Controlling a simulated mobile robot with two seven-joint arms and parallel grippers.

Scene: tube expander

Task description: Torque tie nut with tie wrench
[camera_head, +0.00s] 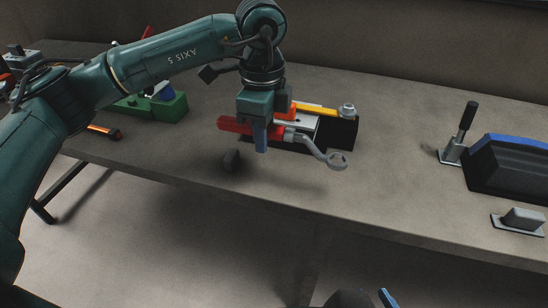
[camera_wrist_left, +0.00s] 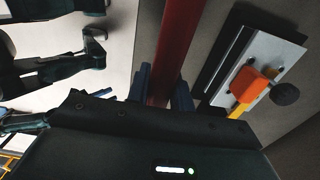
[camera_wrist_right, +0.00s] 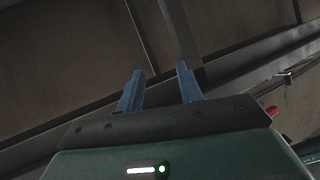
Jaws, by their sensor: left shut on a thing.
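The tie wrench has a red handle (camera_head: 235,125) and a bent grey shaft with a ring-like head (camera_head: 337,161). My left gripper (camera_head: 261,140) is shut on the red handle; in the left wrist view the handle (camera_wrist_left: 172,50) runs between its fingers (camera_wrist_left: 160,88). The wrench head hangs in front of a fixture with a black block (camera_head: 340,132), apart from the hex nut-like grey piece (camera_head: 348,110) on top. I cannot tell if that piece is the tie nut. My right gripper (camera_wrist_right: 160,88) is open and empty; one blue fingertip shows at the bottom of the head view (camera_head: 388,298).
An orange and yellow part (camera_head: 315,109) lies on the fixture. A green block (camera_head: 160,107) is at the left, a black-handled lever clamp (camera_head: 452,145) and a black bin with blue edge (camera_head: 510,165) at the right. Table space between fixture and clamp is clear.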

